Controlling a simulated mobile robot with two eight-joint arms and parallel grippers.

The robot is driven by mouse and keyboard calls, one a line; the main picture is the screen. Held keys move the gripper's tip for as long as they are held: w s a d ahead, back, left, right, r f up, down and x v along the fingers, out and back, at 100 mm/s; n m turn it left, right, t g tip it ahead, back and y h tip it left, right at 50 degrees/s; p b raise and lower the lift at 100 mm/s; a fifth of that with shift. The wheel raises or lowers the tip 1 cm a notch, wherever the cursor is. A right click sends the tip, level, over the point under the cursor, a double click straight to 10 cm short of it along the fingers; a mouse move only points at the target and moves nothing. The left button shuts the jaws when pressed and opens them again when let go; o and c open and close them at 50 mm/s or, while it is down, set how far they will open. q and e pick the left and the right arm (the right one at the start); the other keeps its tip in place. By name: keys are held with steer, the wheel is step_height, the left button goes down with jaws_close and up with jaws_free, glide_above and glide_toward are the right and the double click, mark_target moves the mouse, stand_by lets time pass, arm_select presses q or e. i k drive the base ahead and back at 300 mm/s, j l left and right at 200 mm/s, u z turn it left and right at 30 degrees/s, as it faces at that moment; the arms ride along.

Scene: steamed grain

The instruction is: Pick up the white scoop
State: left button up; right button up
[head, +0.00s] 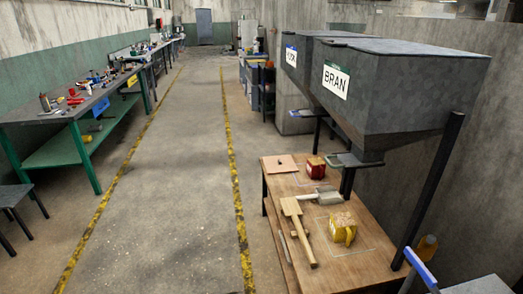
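A pale grey-white scoop (327,197) lies on the wooden table (363,267) at the right, below the hopper labelled BRAN. Its narrow handle points left toward the head of a wooden mallet-like tool (303,238). I cannot tell whether the two touch. Neither of my grippers is in view.
On the table are a yellow item (343,228) right of the wooden tool, a red item (316,168) and a flat tan board (280,164). The grey BRAN hopper (405,95) overhangs the table's back. The aisle (180,180) to the left is clear between yellow lines.

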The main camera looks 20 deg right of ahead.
mark_target(329, 195)
steer(key=i, duration=1.65)
steer(key=i+z, duration=0.1)
steer(key=i, duration=0.4)
steer(key=i+j+z, duration=0.15)
steer(key=i, duration=0.35)
steer(key=i+j+z, duration=0.1)
steer(key=i, duration=0.4)
steer(key=z, duration=3.3)
